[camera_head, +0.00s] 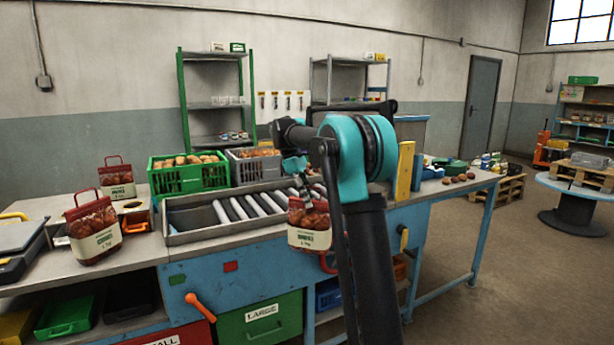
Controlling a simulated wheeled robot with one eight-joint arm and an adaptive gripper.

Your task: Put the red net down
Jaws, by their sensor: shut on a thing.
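My gripper (301,182) is at the middle of the head view, at the end of my teal and black arm. It is shut on a red net (309,216) with a pale label, which hangs upright in front of the roller tray. The arm hides part of the net's right side. A second red net (92,228) with a red handle stands on the bench at the left. A third red net (117,178) stands behind it. I cannot tell the held net's exact height over the bench edge.
A roller tray (181,238) lies on the blue bench. A green crate (188,181) of potatoes and a grey crate (256,170) stand behind it. A scale (17,236) is at the far left. Loose potatoes (459,178) lie at the right end. Bench surface shows around the left nets.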

